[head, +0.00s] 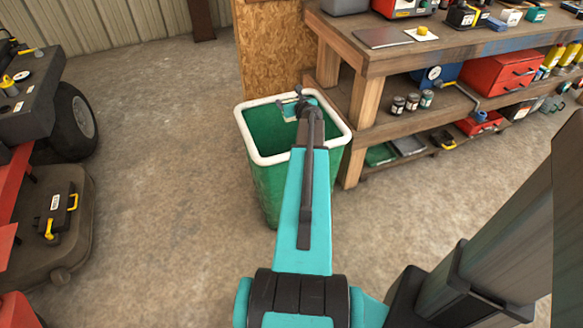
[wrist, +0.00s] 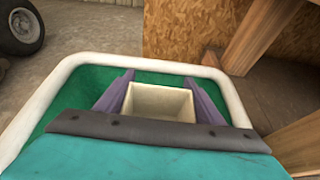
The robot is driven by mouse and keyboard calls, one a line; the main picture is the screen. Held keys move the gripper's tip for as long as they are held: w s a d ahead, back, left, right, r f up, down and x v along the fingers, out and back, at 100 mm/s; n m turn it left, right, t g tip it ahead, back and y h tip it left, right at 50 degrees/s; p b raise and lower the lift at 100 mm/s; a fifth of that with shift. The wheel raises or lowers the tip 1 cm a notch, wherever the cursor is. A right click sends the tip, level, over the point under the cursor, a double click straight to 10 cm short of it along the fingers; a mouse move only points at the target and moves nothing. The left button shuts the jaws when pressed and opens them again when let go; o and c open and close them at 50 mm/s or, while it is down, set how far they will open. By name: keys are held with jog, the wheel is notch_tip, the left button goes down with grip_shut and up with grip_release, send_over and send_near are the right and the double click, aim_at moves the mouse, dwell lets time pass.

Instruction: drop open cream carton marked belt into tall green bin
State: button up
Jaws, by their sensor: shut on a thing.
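The tall green bin (head: 266,186) with a white rim stands on the floor in front of the workbench in the head view. Its white rim (wrist: 60,82) also frames the wrist view. My gripper (head: 296,100) is over the bin's opening at the far side. In the wrist view my gripper (wrist: 160,98) has its two purple fingers on either side of the open cream carton (wrist: 160,102). The fingers are shut on the carton, which shows its open top inside the rim's outline. Its belt mark is not visible, and the bin's bottom is hidden.
A wooden workbench (head: 366,68) with tools and boxes stands at the right, close to the bin. A chipboard panel (head: 270,45) is right behind the bin. A red and black vehicle (head: 40,110) is at the left. The concrete floor between is clear.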

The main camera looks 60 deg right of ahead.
jog(key=shift+f+b, duration=1.05)
jog(key=shift+f, duration=0.2)
jog(key=o, duration=1.1)
jog(key=shift+p+v, duration=0.5)
jog(key=shift+v, duration=6.4)
jog(key=shift+r, duration=0.15)
